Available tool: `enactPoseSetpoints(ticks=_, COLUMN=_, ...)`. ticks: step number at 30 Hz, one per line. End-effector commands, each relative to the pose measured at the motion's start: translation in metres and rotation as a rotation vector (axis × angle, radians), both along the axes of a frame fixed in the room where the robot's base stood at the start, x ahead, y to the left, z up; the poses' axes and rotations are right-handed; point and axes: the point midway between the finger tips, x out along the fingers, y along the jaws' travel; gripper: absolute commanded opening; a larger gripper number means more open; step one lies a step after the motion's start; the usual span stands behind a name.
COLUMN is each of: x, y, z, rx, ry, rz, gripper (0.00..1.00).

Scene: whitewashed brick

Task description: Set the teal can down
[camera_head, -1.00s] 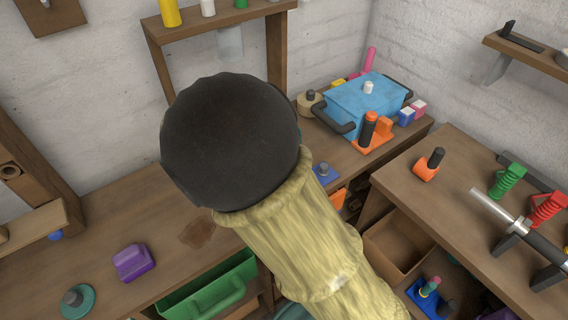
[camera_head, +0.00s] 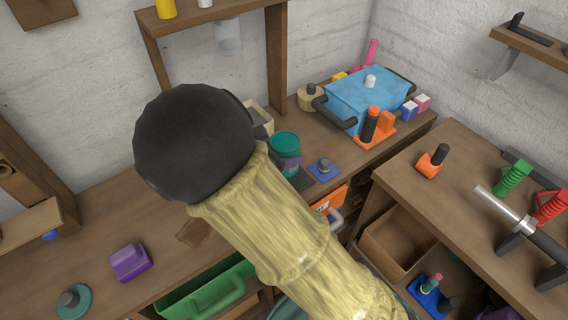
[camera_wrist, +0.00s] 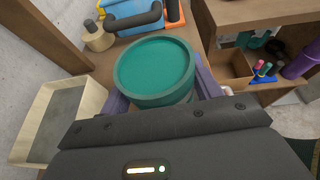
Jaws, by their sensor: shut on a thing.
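The teal can (camera_head: 286,142) is a round can with a flat lid, seen beside my arm in the head view. It fills the middle of the wrist view (camera_wrist: 155,68), its lid facing the camera. My gripper (camera_wrist: 162,92) has purple fingers on both sides of the can and is shut on it. In the head view my dark wrist and tan arm hide most of the gripper. The can looks upright over the back wooden counter (camera_head: 85,225). I cannot tell whether its base touches the counter.
A cream open box (camera_wrist: 50,115) stands left of the can. A blue lidded box (camera_head: 365,98) with black handles, an orange stand (camera_head: 375,133) and a blue block with a grey knob (camera_head: 324,168) are close by. A wooden shelf frame (camera_head: 274,60) rises behind.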

Motion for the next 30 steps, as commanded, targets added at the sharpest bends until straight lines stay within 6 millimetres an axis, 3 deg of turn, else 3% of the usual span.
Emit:
enactPoseSetpoints(ticks=11, x=0.001, y=0.000, z=-0.006, rx=0.000, ry=-0.001, rz=0.000, gripper=0.22)
enactPoseSetpoints(ticks=19, x=0.000, y=-0.001, z=-0.038, rx=-0.004, ry=0.000, rz=0.000, gripper=0.22)
enactPoseSetpoints(ticks=27, x=0.000, y=-0.001, z=-0.042, rx=0.001, ry=-0.001, rz=-0.002, gripper=0.23)
enactPoseSetpoints(ticks=28, x=0.000, y=-0.001, z=-0.043, rx=0.001, ry=0.000, rz=-0.001, gripper=0.68)
enactPoseSetpoints(ticks=30, x=0.000, y=-0.001, z=-0.043, rx=0.001, ry=0.001, rz=-0.001, gripper=0.81)
